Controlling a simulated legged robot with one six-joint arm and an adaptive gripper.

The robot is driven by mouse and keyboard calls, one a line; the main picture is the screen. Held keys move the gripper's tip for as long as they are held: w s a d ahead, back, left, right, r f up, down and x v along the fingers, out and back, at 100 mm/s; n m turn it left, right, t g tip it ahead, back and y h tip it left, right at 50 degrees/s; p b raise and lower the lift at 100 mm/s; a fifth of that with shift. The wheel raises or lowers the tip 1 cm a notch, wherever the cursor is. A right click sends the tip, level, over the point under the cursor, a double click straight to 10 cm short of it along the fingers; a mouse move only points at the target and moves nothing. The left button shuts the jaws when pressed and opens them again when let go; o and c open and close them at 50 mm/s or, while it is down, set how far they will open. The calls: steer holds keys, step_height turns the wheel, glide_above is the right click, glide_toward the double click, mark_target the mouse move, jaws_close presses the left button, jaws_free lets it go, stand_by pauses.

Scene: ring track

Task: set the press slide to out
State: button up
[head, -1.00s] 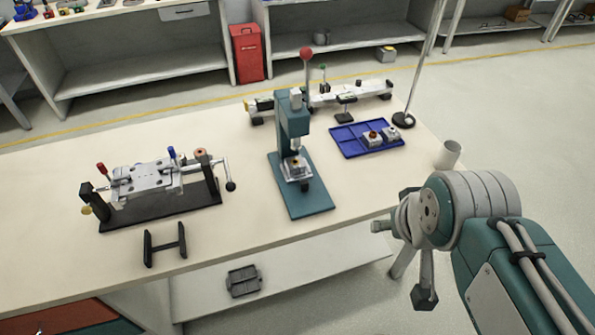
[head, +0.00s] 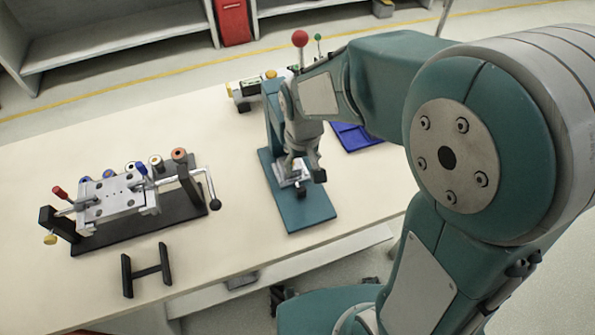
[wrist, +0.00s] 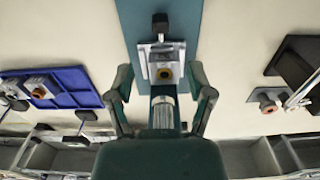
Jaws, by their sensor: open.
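The teal press stands on its flat base plate (head: 301,210); my arm hides much of its upper part. A red ball lever (head: 300,38) shows above it. My gripper (head: 303,160) is over the slide in the head view, partly merging with the press. In the wrist view my gripper (wrist: 161,80) is open, one finger each side, with nothing between the tips visibly gripped.
A clamping fixture (head: 115,198) with red and blue handles stands to the left. A black H-shaped stand (head: 147,270) is in front of it. A blue tray (head: 355,138) lies right of the press, partly behind my arm. The table between fixture and press is clear.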

mark_target(301, 188)
steer(key=shift+w+a+f, duration=0.1)
steer(key=shift+a+f, duration=0.05)
steer(key=shift+f, duration=0.1)
step_height(301, 188, down, 11)
steer(key=shift+r, duration=0.2)
jaws_close()
